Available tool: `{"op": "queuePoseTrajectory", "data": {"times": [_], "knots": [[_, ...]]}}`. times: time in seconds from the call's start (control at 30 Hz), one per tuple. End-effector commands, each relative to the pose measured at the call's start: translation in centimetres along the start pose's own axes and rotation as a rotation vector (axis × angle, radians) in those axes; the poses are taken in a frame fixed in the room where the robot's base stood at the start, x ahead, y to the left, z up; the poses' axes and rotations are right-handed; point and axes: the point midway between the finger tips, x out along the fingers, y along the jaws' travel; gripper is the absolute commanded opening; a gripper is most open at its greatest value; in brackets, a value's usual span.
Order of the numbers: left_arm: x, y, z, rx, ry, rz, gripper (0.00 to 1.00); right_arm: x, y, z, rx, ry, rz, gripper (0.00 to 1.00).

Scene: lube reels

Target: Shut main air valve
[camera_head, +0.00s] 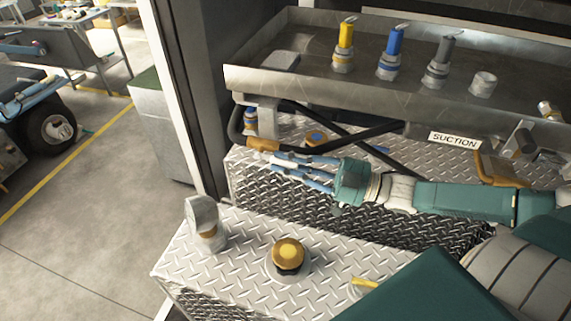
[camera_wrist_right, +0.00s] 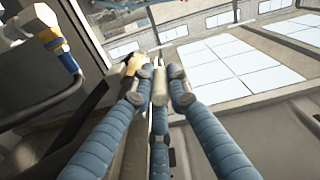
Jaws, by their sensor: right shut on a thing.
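My right gripper (camera_head: 281,161), with blue padded fingers, reaches left across the diamond-plate step below the metal tray. Its fingers are closed together at an orange-brown handle-like piece (camera_head: 262,145) at the end of a dark bar or hose. In the right wrist view the gripper (camera_wrist_right: 158,85) has its fingertips close together, with the orange-brown piece (camera_wrist_right: 130,68) just beyond them, partly hidden. A blue and brass fitting (camera_head: 250,121) stands just behind; it also shows in the right wrist view (camera_wrist_right: 50,38). I cannot tell which part is the main air valve. My left gripper is not in view.
The metal tray (camera_head: 300,85) above holds yellow, blue and grey capped fittings. A brass-topped cap (camera_head: 288,254) and a metal latch (camera_head: 205,222) stand on the lower step. Open floor (camera_head: 90,220) lies left.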

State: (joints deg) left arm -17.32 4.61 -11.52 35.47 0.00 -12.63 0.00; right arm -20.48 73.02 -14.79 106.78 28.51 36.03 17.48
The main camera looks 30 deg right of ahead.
Motion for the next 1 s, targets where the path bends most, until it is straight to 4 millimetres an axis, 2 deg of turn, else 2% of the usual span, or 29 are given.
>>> {"op": "queuePoseTrajectory", "data": {"times": [0.03,0.1,0.3,0.43,0.6,1.0], "knots": [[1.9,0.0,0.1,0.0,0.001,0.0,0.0,0.0,-0.1,1.2,0.003,0.05,0.014,0.0],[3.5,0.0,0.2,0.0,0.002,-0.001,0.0,0.1,-0.3,1.8,0.002,0.117,0.027,0.0],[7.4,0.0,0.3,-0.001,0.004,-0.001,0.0,0.2,-0.5,2.7,0.001,0.284,0.059,0.0],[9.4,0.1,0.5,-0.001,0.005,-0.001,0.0,0.4,-0.6,3.0,-0.001,0.365,0.074,0.0],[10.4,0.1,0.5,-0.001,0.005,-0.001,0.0,0.6,-0.5,2.9,0.0,0.421,0.084,0.0],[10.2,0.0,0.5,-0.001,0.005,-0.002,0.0,0.6,-0.5,2.6,0.0,0.427,0.084,0.0]]}}
